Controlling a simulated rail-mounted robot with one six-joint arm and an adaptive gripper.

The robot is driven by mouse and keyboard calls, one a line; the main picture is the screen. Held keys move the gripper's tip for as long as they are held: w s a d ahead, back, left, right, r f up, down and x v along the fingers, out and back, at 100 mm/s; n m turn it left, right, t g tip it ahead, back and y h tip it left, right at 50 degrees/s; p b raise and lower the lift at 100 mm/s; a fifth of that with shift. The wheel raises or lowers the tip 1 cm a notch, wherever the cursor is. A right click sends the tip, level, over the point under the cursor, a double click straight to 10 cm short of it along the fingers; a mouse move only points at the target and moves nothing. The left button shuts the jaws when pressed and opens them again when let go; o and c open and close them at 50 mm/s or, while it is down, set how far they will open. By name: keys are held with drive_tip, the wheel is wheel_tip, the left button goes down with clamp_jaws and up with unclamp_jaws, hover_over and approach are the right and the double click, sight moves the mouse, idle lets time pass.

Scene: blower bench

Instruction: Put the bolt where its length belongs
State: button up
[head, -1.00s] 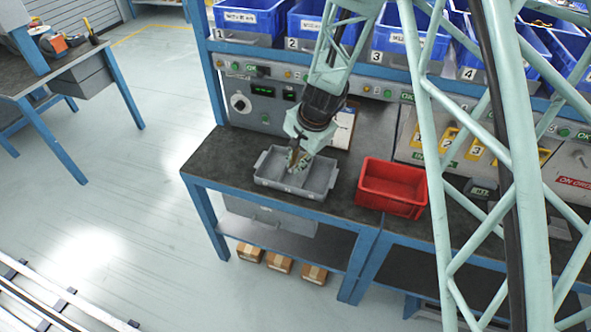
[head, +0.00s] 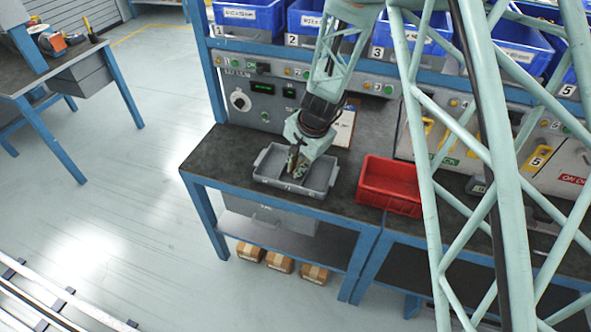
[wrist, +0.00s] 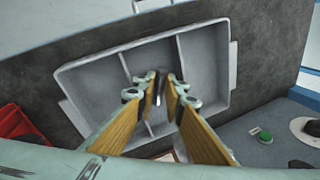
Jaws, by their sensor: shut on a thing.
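My gripper (head: 291,174) points down over the grey divided tray (head: 262,181) on the bench. In the wrist view its two fingers (wrist: 157,88) are closed on a small, thin grey piece, the bolt (wrist: 157,98), mostly hidden between the fingertips. The tray (wrist: 90,72) has several compartments split by thin walls. The fingertips appear over its middle part. I cannot tell whether the bolt touches the tray floor, nor how long it is.
A red bin (head: 388,190) stands right of the tray on the dark bench (head: 225,150). Behind are a control panel (head: 262,100) and a shelf of blue bins (head: 252,18). A green button (wrist: 265,135) shows at right in the wrist view. The bench left of the tray is clear.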

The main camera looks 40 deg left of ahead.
drive_tip(key=shift+f, duration=0.1)
drive_tip(key=o, duration=0.5)
drive_tip(key=shift+c, duration=0.2)
drive_tip(key=shift+d+r, duration=0.1)
drive_tip(key=shift+r, duration=0.6)
drive_tip(key=p+v, duration=0.2)
drive_tip(key=v, duration=0.9)
drive_tip(key=shift+p, duration=0.4)
